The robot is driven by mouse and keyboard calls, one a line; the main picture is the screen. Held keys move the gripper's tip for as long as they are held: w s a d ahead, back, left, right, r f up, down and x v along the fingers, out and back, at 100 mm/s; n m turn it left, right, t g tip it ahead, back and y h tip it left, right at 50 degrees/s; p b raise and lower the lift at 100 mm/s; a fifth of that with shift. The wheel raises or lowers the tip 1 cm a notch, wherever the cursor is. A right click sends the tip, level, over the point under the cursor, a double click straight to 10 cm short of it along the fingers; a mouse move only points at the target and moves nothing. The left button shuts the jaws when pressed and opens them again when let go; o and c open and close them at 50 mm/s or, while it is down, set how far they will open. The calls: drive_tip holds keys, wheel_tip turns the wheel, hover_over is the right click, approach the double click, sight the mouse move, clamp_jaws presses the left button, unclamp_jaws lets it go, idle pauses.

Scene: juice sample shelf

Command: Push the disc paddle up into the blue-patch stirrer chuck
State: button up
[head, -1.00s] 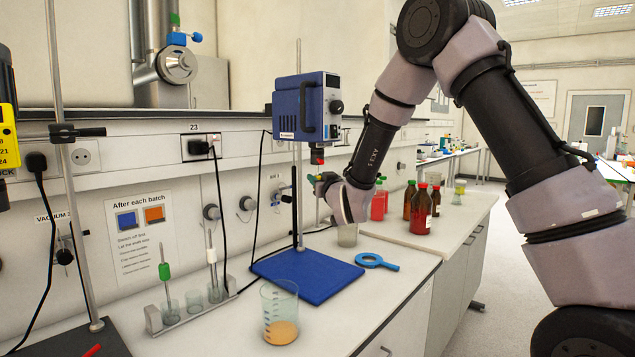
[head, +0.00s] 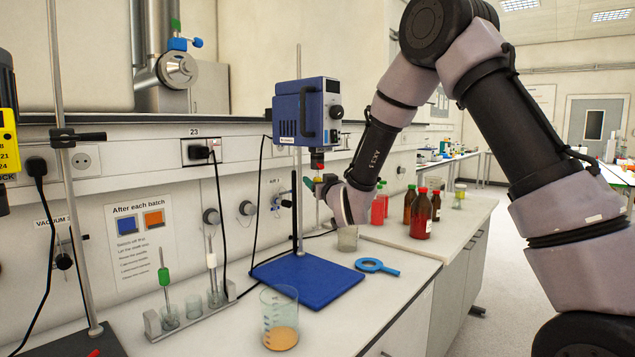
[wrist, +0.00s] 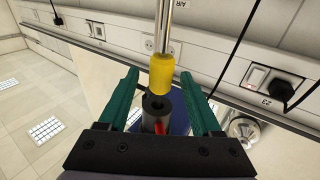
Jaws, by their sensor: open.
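The blue stirrer (head: 300,112) is on a stand, its dark chuck (head: 317,157) with a red part facing down. In the wrist view, which looks upside down, the chuck (wrist: 154,107) shows its round opening. The paddle's yellow collar (wrist: 161,74) is right at that opening, with its metal shaft (wrist: 163,25) running away from it. I cannot tell how far the paddle sits in the chuck. The disc is not clearly visible. My gripper (wrist: 163,76) is open, its green fingers on either side of the collar with gaps. I see no clear blue patch on the chuck.
A blue base plate (head: 305,280) lies under the stirrer. A small beaker (head: 347,239) stands below my gripper and a blue ring tool (head: 376,266) lies nearby. A graduated beaker (head: 279,317) is in front. Red-capped bottles (head: 420,214) stand to the right.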

drive_tip(key=r+v, duration=0.1)
drive_tip(key=v, duration=0.9)
drive_tip(key=s+d+r+m+g+h, duration=0.2)
drive_tip(key=d+r+m, duration=0.1)
drive_tip(key=d, duration=0.5)
drive_tip(key=s+d+r+m+g+h, duration=0.2)
drive_tip(key=d+r, duration=0.1)
drive_tip(key=d, duration=0.5)
drive_tip(key=s+d+m+g, duration=0.1)
drive_tip(key=s+d+g, duration=0.2)
drive_tip(key=s, duration=0.8)
drive_tip(key=s+d+r+m+g+h, duration=0.1)
drive_tip(key=s+d+m+g, duration=0.1)
drive_tip(key=s+d, duration=0.5)
drive_tip(key=s+g, duration=0.1)
drive_tip(key=s, duration=0.4)
drive_tip(key=shift+s+m+g, duration=0.2)
drive_tip(key=shift+m+g, duration=0.1)
